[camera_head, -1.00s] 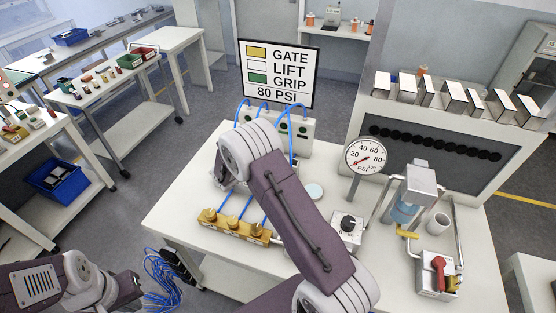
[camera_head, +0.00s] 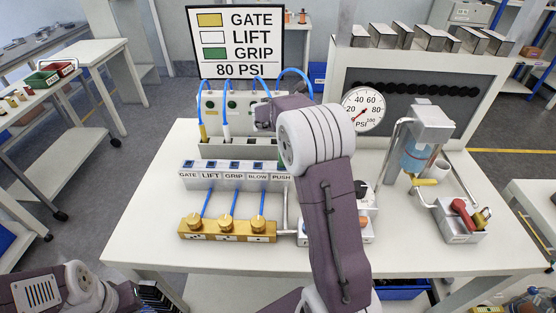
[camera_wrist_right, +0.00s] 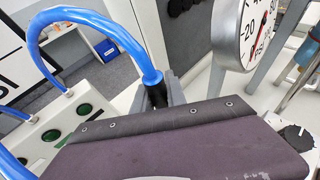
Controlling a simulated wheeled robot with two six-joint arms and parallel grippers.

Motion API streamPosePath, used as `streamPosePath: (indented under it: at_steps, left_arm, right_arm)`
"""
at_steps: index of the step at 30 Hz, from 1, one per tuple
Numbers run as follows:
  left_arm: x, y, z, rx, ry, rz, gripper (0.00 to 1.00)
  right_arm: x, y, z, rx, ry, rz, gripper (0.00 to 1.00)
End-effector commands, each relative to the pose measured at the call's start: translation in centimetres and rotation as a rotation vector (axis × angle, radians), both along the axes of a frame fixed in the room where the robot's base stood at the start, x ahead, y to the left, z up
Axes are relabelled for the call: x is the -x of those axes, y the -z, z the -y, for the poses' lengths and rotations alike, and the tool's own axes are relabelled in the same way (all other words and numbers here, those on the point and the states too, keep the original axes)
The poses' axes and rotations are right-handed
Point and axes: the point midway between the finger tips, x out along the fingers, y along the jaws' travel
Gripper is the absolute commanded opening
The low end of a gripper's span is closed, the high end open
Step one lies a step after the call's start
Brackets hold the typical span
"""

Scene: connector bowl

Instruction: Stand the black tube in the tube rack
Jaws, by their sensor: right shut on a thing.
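The black tube (camera_wrist_right: 157,95) is a black end on a looping blue hose. In the right wrist view it points downward at grey gripper parts, its lower end hidden. My right gripper (camera_head: 264,117) is partly hidden by its own wrist in the head view, and is shut on the black tube. It is at the right part of the grey tube rack (camera_head: 238,149), just in front of the hose panel. A yellow tube (camera_head: 203,132) and a white tube (camera_head: 226,131) stand at the rack's left part. My left gripper is out of view; only its arm shows at lower left.
A labelled block (camera_head: 235,170) stands before the rack, with a brass valve manifold (camera_head: 228,229) nearer. A pressure gauge (camera_head: 363,109) stands close to the right of my arm, also in the right wrist view (camera_wrist_right: 258,35). A filter unit (camera_head: 418,150) is further right. The table's front left is clear.

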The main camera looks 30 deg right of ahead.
Motion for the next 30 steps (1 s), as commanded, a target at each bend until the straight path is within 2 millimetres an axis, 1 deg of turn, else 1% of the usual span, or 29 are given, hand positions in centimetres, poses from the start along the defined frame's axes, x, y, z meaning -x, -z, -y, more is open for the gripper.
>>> streamPosePath:
  at_steps: [3,5,8,12,15,18,21,25,26,30]
  left_arm:
    - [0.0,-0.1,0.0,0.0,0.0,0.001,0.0]
    - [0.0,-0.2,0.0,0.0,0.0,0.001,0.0]
    - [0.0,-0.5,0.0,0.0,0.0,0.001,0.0]
    - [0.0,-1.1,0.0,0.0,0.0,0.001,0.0]
    - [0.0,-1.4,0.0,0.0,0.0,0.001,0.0]
    - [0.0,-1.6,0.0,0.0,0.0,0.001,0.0]
    - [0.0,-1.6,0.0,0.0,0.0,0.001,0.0]
    - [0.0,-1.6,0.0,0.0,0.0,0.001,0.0]
    - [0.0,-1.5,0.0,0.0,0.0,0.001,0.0]
    - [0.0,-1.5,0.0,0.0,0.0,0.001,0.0]
  right_arm:
    - [0.0,0.1,0.0,0.0,0.002,-0.001,0.0]
    - [-0.5,0.4,-0.3,0.0,0.0,-0.002,0.0]
    - [-2.4,1.8,-1.8,0.001,-0.003,-0.005,0.0]
    - [-5.6,4.2,-4.3,0.0,-0.002,-0.003,0.0]
    - [-7.5,5.6,-5.8,0.0,-0.001,-0.002,0.0]
    - [-8.7,6.5,-6.6,0.0,0.001,-0.001,0.0]
    - [-9.2,7.0,-7.0,0.0,0.002,-0.001,0.0]
    - [-9.2,7.2,-7.1,0.001,0.001,-0.002,0.0]
    - [-9.2,7.6,-7.1,0.0,0.002,-0.003,0.0]
    - [-9.2,10.1,-7.1,0.0,0.002,-0.004,0.0]
